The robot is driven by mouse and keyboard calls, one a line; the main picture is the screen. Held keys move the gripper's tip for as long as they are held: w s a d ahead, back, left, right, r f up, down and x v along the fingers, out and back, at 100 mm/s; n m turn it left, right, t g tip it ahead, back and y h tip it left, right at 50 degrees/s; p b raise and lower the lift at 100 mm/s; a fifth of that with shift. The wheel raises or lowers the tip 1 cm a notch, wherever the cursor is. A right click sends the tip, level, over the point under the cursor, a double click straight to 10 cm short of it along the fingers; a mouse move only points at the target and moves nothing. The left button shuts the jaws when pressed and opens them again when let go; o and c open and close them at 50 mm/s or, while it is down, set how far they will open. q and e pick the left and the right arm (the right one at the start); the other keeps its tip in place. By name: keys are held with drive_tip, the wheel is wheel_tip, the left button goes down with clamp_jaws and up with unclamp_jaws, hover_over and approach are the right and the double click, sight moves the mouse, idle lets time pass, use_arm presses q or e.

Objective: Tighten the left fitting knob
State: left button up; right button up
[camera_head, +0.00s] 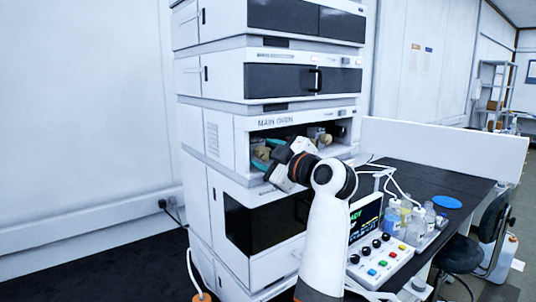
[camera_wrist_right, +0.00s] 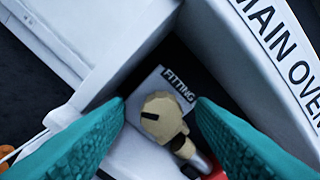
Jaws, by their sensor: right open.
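The left fitting knob (camera_wrist_right: 162,115) is a tan faceted knob with a dark slot, below a "FITTING" label (camera_wrist_right: 178,84) in the right wrist view. In the head view the knob (camera_head: 263,154) shows small inside the opening of the main oven (camera_head: 225,140). My right gripper (camera_wrist_right: 160,108) is open. Its teal fingers lie on either side of the knob, and I cannot tell whether they touch it. The right gripper (camera_head: 267,153) reaches into the oven opening in the head view. A second tan fitting (camera_head: 326,139) shows at the right of the opening. My left gripper is not in view.
Oven walls surround the opening closely. More white instrument modules (camera_head: 290,80) are stacked above and below. At the right, a control box with knobs and buttons (camera_head: 385,258), bottles (camera_head: 405,215) and a blue disc (camera_head: 447,202) are on the dark bench (camera_head: 425,180).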

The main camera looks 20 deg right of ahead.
drive_tip(key=c, duration=1)
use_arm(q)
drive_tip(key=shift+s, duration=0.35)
